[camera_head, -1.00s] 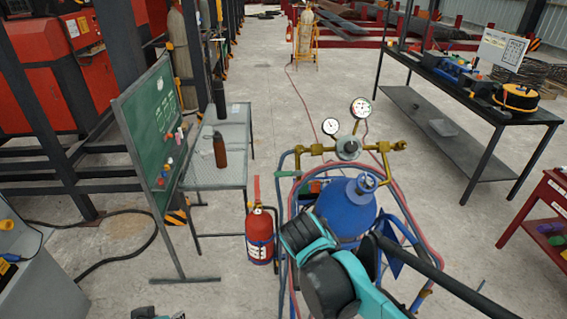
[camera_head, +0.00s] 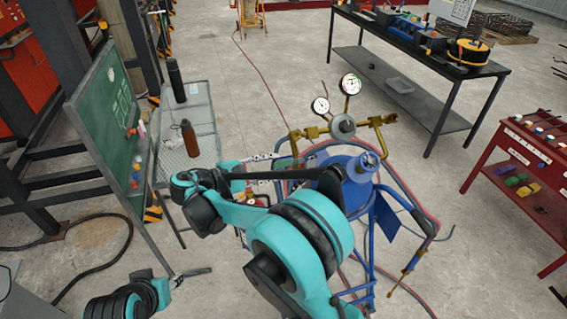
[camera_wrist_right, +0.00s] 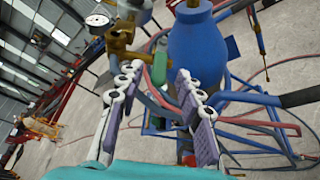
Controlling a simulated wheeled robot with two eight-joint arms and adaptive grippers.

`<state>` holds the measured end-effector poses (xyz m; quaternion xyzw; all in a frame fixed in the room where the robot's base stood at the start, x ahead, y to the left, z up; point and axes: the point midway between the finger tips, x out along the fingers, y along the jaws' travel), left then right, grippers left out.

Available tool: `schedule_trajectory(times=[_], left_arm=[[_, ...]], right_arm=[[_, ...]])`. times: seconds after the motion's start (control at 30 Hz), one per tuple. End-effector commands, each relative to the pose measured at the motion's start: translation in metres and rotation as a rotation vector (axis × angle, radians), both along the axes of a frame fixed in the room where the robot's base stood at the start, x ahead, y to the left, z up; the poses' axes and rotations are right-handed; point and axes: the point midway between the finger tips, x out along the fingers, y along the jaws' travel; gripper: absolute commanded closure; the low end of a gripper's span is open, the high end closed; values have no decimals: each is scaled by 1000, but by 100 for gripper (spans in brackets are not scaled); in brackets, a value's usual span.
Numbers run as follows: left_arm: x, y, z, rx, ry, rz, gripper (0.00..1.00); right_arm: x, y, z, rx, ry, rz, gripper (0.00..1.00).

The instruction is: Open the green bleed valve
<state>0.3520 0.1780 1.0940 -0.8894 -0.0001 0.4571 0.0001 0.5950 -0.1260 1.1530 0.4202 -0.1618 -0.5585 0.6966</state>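The green bleed valve (camera_wrist_right: 159,68) shows in the right wrist view as a small green part beside the brass fittings (camera_wrist_right: 120,42) and the blue cylinder (camera_wrist_right: 197,48). In the head view, a small green part (camera_head: 287,162) shows left of the cylinder (camera_head: 357,190), partly hidden. My right gripper (camera_wrist_right: 158,72) is open, its two pale fingers spread either side of the green part in the picture. I cannot tell whether they touch it. In the head view my right gripper (camera_head: 280,169) reaches rightward toward the cylinder's top.
Two gauges (camera_head: 349,84) stand above the brass regulator (camera_head: 343,127). Red hoses and a blue cart frame (camera_head: 372,255) surround the cylinder. A mesh table (camera_head: 200,113) with bottles and a green board (camera_head: 110,118) stand left. A red cart (camera_head: 520,165) stands right.

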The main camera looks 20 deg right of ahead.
Motion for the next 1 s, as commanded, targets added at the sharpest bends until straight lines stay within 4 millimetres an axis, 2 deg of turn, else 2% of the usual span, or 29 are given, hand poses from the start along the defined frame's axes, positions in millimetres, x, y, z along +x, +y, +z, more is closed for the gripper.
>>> schedule_trajectory(times=[0.1, 0.3, 0.63, 0.67, 0.77, 0.8, 1.0], left_arm=[[0, 0, -5, 0, 0, 0, 60], [0, 0, -8, 0, 0, 0, 60], [0, 0, -8, 0, 0, 0, 60], [0, 0, -8, 0, 0, 0, 60], [0, 0, -8, 0, 0, 0, 60], [0, 0, -8, 0, 0, 0, 60], [0, 0, -8, 0, 0, 0, 60]], right_arm=[[7, -20, -6, 1, 0, -2, 64], [14, -41, -11, 1, 1, -1, 64], [16, -45, -12, 2, 0, 1, 64], [16, -45, -12, 2, 0, 1, 69], [16, -45, -12, 2, 0, 1, 95], [16, -45, -12, 2, 0, 1, 100], [16, -45, -12, 1, 0, 2, 100]])
